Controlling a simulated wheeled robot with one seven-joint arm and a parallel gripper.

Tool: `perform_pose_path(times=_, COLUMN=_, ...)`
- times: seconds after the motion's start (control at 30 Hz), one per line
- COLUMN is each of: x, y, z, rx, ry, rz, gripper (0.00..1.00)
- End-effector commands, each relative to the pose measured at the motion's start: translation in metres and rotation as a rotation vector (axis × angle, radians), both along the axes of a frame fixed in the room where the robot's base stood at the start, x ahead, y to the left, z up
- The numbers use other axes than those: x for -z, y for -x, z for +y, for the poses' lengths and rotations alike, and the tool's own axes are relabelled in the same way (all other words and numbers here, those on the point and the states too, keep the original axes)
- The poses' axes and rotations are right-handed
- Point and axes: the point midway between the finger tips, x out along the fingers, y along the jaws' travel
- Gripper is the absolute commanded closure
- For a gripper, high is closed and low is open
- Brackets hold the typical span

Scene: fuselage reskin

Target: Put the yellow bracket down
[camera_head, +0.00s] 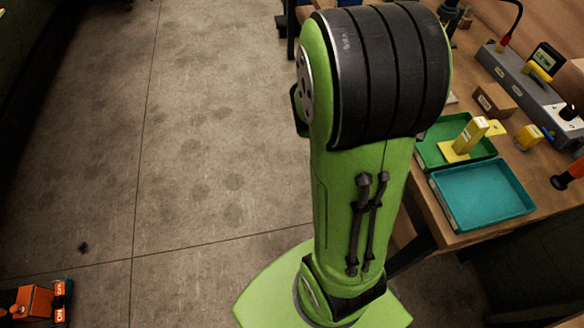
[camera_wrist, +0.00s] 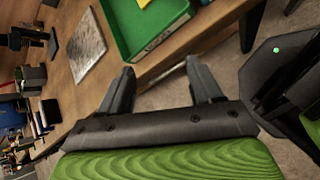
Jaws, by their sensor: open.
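The yellow bracket (camera_head: 465,140) is in the green tray (camera_head: 428,154) on the wooden bench, at the right of the head view. It has a flat base and a raised upright part, and nothing is seen holding it. In the wrist view my gripper (camera_wrist: 160,66) is open, with nothing between its fingers. The fingers point toward the bench edge, just short of the green tray (camera_wrist: 122,38). My gripper is hidden in the head view.
A teal tray (camera_head: 482,192) sits in front of the green tray. Behind are a brown box (camera_head: 494,101), a small yellow part (camera_head: 528,137) and a long grey fixture (camera_head: 520,82). A flat grey plate (camera_wrist: 86,47) lies on the bench. The floor (camera_head: 200,130) at left is mostly clear.

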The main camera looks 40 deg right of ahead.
Motion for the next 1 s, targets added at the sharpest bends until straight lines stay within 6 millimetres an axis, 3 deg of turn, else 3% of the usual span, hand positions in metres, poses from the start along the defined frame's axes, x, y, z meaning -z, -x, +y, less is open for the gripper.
perform_pose_path(times=0.03, x=-0.004, y=-0.019, z=0.028, rx=0.051, ry=-0.081, rz=-0.201, gripper=0.36)
perform_pose_path(times=0.1, x=-0.011, y=-0.042, z=0.074, rx=0.142, ry=-0.228, rz=-0.443, gripper=0.36)
perform_pose_path(times=0.2, x=-0.034, y=-0.059, z=0.145, rx=0.256, ry=-0.46, rz=-0.692, gripper=0.36)
perform_pose_path(times=0.3, x=-0.061, y=-0.053, z=0.209, rx=0.347, ry=-0.663, rz=-0.825, gripper=0.36)
perform_pose_path(times=0.4, x=-0.078, y=-0.035, z=0.252, rx=0.406, ry=-0.788, rz=-0.872, gripper=0.36)
perform_pose_path(times=0.53, x=-0.086, y=-0.02, z=0.275, rx=0.445, ry=-0.845, rz=-0.884, gripper=0.36)
perform_pose_path(times=0.83, x=-0.089, y=-0.019, z=0.276, rx=0.453, ry=-0.848, rz=-0.883, gripper=0.36)
perform_pose_path(times=1.0, x=-0.128, y=-0.019, z=0.276, rx=0.454, ry=-0.848, rz=-0.884, gripper=0.36)
